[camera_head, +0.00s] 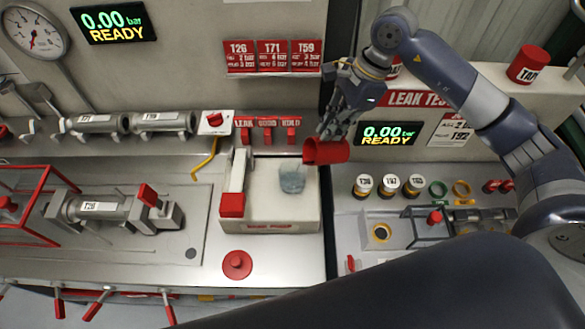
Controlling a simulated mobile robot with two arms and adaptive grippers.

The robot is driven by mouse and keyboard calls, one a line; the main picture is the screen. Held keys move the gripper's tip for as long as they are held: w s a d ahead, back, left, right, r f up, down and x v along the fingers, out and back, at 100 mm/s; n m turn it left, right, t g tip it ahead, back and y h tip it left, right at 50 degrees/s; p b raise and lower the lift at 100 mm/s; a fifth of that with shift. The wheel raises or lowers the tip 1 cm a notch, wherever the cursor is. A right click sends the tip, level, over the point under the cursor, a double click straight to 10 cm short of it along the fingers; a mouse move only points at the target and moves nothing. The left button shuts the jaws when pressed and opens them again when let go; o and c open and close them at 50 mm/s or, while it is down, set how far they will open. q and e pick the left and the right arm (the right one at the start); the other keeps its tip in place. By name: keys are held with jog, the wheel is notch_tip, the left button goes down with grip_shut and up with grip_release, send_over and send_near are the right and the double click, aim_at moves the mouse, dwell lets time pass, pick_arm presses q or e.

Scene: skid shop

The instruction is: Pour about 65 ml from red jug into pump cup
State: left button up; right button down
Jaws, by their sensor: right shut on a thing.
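The red jug (326,151) is in the middle of the head view, tipped on its side with its mouth toward the left. My right gripper (340,122) is shut on it from above and behind. The jug is apart from the cup. I cannot make out a stream between them, nor the level in the cup. My left gripper is not in view.
A white lever with a red block (232,204) stands left of the cup. A red knob (237,264) sits in front. A yellow bent pipe (205,160) is farther left. Several capped jars (389,186) stand on the right bench. Pressure displays read 0.00 bar READY.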

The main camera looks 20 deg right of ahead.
jog(key=shift+a+r+h+p, duration=0.25)
jog(key=shift+r+h+p, duration=0.05)
jog(key=shift+p, duration=0.3)
jog(key=shift+a+r+h, duration=0.15)
jog(key=shift+a+h, duration=0.35)
jog(key=shift+a, duration=0.4)
